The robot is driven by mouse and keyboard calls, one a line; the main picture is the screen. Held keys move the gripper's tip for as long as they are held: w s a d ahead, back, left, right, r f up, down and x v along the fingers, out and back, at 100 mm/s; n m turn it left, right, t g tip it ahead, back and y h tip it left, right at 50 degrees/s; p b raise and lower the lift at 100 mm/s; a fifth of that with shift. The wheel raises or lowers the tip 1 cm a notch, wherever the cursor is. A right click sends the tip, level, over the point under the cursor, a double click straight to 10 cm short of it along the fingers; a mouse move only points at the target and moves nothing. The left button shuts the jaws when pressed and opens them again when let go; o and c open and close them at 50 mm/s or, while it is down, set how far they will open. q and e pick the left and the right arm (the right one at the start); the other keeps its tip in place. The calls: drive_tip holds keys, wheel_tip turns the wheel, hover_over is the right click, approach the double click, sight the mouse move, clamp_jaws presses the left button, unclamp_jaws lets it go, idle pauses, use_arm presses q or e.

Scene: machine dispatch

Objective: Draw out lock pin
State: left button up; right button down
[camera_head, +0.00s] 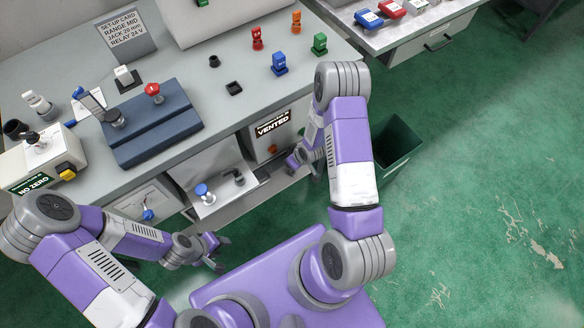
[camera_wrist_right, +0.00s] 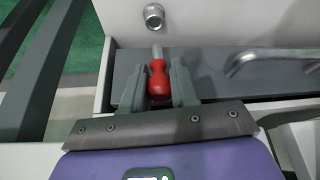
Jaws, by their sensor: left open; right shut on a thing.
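The lock pin (camera_wrist_right: 158,79) has a red bulbous handle and a short grey shaft. In the right wrist view it lies between the two fingers of my right gripper (camera_wrist_right: 158,88), which is shut on its handle. The shaft points at a round metal socket (camera_wrist_right: 153,15) in the pale panel, with a small gap showing between them. In the head view my right gripper (camera_head: 296,160) is low beside the cabinet front, and the pin cannot be made out clearly there. My left gripper (camera_head: 218,254) is open and empty, in front of the bench.
The cabinet labelled VENTED (camera_head: 272,125) stands under the worktop. A pulled-out tray (camera_head: 222,204) with a blue knob (camera_head: 201,190) is left of it. A metal bar handle (camera_wrist_right: 270,55) is right of the pin. A green bin (camera_head: 398,150) stands right of my right arm.

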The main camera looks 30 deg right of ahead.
drive_tip(key=shift+r, duration=0.1)
drive_tip(key=shift+r+p, duration=0.85)
drive_tip(key=shift+r, duration=0.25)
